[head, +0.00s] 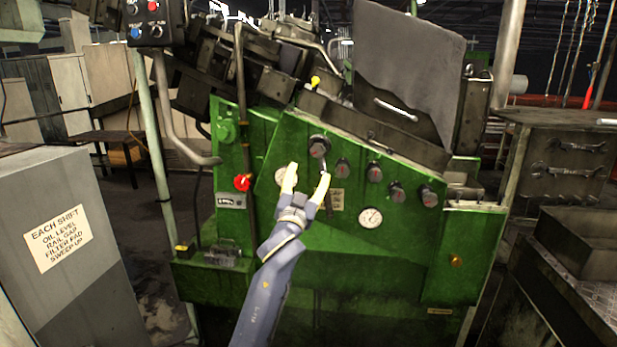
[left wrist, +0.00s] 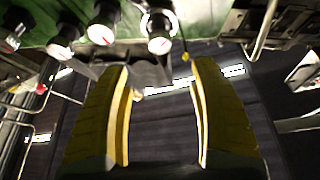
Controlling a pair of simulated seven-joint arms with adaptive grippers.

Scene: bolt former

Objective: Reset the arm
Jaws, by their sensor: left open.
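My left gripper (head: 306,184) is in front of the green machine (head: 400,255), its two pale yellow fingers pointing up and spread apart. Nothing shows between the fingers. In the head view, a dark knob with a hanging lever (head: 320,147) is just above and between the fingertips. In the left wrist view, the open yellow fingers (left wrist: 160,80) fill the middle, with several round knobs and gauges (left wrist: 101,34) along the top left. Whether a fingertip touches the machine I cannot tell. My right gripper is not in view.
A row of dark knobs (head: 375,172) and a dial gauge (head: 370,217) sit right of the gripper. A red knob (head: 242,182) is to its left. A grey cabinet (head: 60,260) stands at left, a metal bench (head: 565,165) at right. Dark floor lies between cabinet and machine.

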